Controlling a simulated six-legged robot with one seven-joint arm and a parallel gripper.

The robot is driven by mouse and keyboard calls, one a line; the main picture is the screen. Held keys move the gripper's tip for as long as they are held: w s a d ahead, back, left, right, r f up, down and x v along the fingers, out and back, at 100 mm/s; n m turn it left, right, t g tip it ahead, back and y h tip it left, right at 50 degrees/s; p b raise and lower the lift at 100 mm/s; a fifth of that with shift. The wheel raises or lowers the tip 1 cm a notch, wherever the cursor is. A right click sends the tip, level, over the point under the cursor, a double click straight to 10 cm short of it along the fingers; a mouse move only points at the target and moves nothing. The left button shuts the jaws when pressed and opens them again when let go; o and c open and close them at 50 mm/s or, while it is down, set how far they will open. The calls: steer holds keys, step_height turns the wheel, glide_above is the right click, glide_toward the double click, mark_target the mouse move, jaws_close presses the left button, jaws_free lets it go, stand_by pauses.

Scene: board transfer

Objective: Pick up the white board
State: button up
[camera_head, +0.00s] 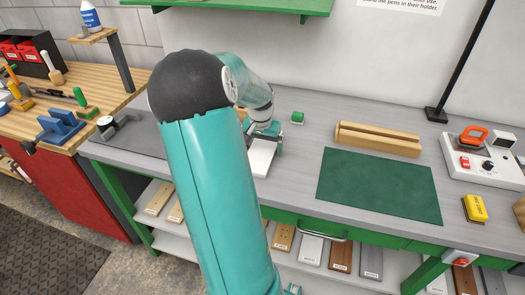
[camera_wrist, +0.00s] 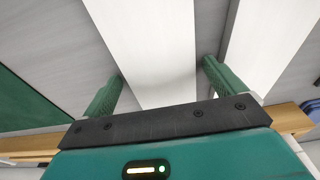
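The white board (camera_head: 261,160) lies on the grey workbench, partly hidden behind my arm in the head view. In the wrist view the white board (camera_wrist: 150,45) runs as a long strip between my two green fingers. My gripper (camera_head: 266,135) is over the board in the head view. In the wrist view my gripper (camera_wrist: 163,80) is open, with a finger on each side of the board and narrow gaps visible beside it. The fingertips' height relative to the board is hard to tell.
A second pale strip (camera_wrist: 268,45) lies beside the right finger.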

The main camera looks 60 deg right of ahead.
steer(key=c, duration=1)
steer(key=shift+r, duration=0.1)
